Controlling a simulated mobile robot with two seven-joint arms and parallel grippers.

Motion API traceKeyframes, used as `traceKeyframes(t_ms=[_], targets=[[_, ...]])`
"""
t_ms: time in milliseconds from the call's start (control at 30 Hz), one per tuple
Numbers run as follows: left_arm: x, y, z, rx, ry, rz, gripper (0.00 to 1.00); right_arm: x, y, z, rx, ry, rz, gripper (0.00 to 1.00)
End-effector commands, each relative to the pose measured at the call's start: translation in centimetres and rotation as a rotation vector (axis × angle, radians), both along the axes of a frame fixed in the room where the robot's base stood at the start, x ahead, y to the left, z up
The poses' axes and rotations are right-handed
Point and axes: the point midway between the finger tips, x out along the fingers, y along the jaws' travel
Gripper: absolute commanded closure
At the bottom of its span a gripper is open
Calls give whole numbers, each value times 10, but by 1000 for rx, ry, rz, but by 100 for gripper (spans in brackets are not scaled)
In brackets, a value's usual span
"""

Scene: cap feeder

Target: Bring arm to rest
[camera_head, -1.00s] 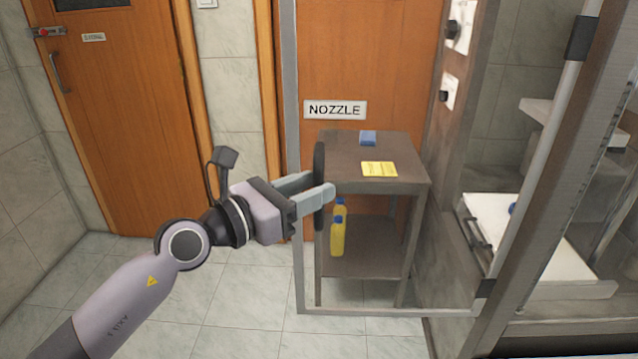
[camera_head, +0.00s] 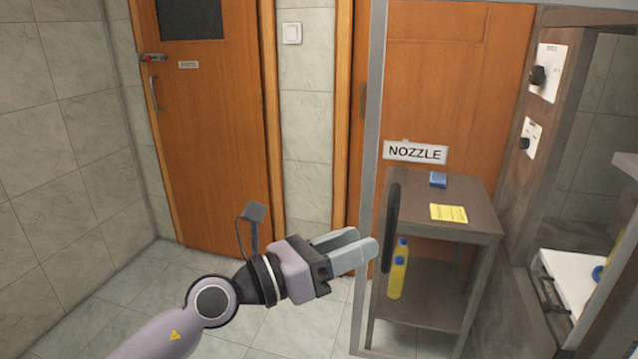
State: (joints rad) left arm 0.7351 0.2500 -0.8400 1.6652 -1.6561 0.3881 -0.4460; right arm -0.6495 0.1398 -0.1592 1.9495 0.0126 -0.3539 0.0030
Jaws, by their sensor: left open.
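My left arm comes in from the lower left of the head view. My left gripper (camera_head: 362,246) is open, with its two grey fingers pointing right. Nothing shows between the fingers. The fingertips are close to the dark vertical handle (camera_head: 391,228) on the framed glass door marked NOZZLE (camera_head: 415,152). I cannot tell whether they touch it. My right gripper is not in view.
Behind the glass door stands a dark shelf cart (camera_head: 480,215) with a blue sponge (camera_head: 438,180), a yellow note (camera_head: 448,213) and yellow bottles (camera_head: 397,275). A wooden door (camera_head: 215,130) stands at the back left. The tiled floor at left is clear.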

Motion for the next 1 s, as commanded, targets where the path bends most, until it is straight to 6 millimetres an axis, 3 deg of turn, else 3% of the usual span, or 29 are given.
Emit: traceKeyframes(t_ms=[267,367,567,767,900,1000], targets=[[-6,51,-39,-546,613,74,59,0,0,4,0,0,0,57],[-5,78,-63,-745,830,127,59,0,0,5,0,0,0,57],[-15,138,-131,-1136,1238,276,59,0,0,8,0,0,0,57],[-53,198,-217,-1532,1604,475,59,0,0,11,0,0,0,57],[-100,234,-276,-1807,1817,640,59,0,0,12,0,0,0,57],[-136,254,-309,-1985,1932,751,59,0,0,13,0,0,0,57]])
